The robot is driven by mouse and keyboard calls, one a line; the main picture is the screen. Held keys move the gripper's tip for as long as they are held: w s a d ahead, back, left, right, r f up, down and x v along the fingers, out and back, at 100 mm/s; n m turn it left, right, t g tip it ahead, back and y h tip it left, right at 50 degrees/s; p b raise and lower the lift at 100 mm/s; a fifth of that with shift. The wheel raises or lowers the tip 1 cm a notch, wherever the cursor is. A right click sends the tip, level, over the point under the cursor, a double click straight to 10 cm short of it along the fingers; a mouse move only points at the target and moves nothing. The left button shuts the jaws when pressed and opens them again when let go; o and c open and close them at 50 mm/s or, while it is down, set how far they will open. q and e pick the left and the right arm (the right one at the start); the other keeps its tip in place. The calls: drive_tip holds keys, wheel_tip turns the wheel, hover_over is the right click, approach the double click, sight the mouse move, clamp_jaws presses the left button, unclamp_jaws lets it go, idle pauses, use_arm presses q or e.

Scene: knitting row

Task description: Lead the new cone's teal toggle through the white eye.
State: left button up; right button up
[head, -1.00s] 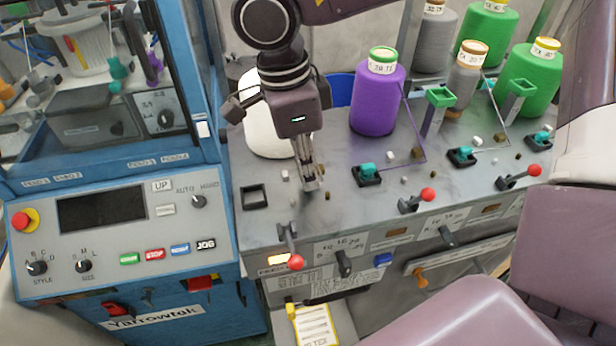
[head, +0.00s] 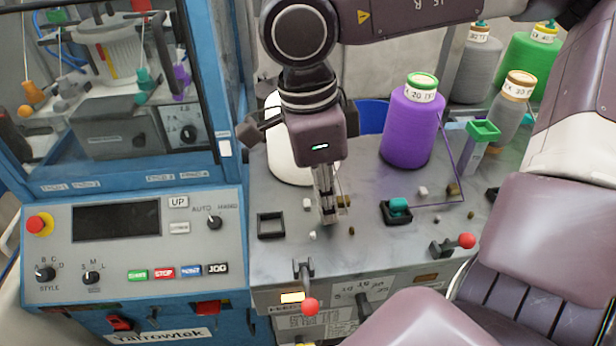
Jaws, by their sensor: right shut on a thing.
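My right gripper (head: 328,217) points down just above the grey machine top, in front of the white cone (head: 283,160). The black square holder (head: 271,225) left of the fingers is empty. A small white piece (head: 307,204) stands close left of the fingers, and another white piece (head: 312,235) is lower. I cannot tell which is the white eye, or whether its hole is clear. My left gripper is not in view.
A purple cone (head: 408,130) stands to the right, with a teal toggle (head: 399,205) in a black holder before it. A green-topped post (head: 482,132) stands further right. The blue control panel (head: 130,240) lies left.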

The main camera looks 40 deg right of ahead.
drive_tip(key=shift+w+a+r, duration=0.1)
drive_tip(key=shift+w+a, duration=0.05)
drive_tip(key=shift+a, duration=0.3)
drive_tip(key=shift+w+a+p, duration=0.25)
drive_tip(key=shift+w+a, duration=0.35)
drive_tip(key=shift+a, duration=0.3)
drive_tip(key=shift+w+a+p, duration=0.2)
drive_tip(key=shift+w+a, duration=0.4)
drive_tip(key=shift+a, duration=0.3)
drive_tip(key=shift+a, duration=0.1)
